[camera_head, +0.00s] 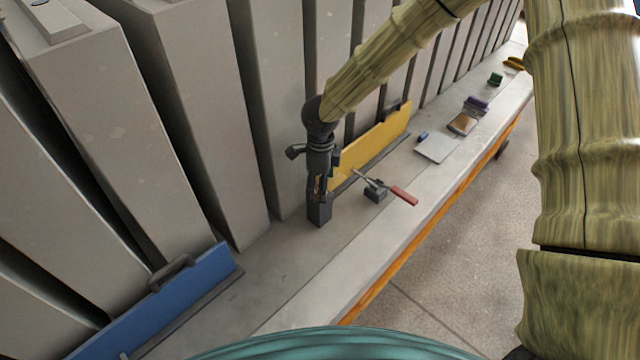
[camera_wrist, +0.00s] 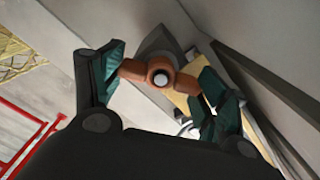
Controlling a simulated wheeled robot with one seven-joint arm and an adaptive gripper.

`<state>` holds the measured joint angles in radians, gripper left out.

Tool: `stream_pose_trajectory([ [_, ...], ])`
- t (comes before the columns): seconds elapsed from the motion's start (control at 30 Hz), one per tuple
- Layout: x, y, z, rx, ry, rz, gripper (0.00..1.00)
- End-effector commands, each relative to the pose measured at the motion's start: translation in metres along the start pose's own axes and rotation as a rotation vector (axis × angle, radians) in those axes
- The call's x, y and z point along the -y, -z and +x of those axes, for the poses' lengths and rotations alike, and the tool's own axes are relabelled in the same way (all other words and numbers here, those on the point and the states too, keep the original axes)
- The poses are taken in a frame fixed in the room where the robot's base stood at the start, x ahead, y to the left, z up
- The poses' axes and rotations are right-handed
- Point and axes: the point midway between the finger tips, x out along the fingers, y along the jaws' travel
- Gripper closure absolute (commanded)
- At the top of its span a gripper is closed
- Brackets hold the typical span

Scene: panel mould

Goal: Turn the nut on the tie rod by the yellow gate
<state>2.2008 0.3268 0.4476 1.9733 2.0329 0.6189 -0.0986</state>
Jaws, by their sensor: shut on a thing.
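The nut (camera_wrist: 135,70) is orange-brown with two wings. It sits around the round end of the tie rod (camera_wrist: 161,77) in the wrist view. My gripper (camera_wrist: 164,80) has its two teal-padded fingers on either side, shut on the nut's wings. In the head view my gripper (camera_head: 318,186) points down beside the near end of the yellow gate (camera_head: 375,147). There the nut is mostly hidden by the fingers, just above a dark grey block (camera_head: 319,212). The yellow gate also shows in part in the wrist view (camera_wrist: 181,101).
A toggle clamp with a red handle (camera_head: 403,196) stands just right of my gripper. A blue gate (camera_head: 165,305) is at lower left. Tall concrete panels (camera_head: 195,110) rise close behind. A grey plate (camera_head: 436,148) and small items lie farther along the ledge.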

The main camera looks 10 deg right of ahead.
Motion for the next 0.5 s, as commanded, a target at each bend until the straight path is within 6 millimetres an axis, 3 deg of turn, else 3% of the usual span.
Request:
stream_pose_trajectory([
  [0.5,-0.0018,0.001,0.0021,-0.003,-0.005,-0.196,0.54],
])
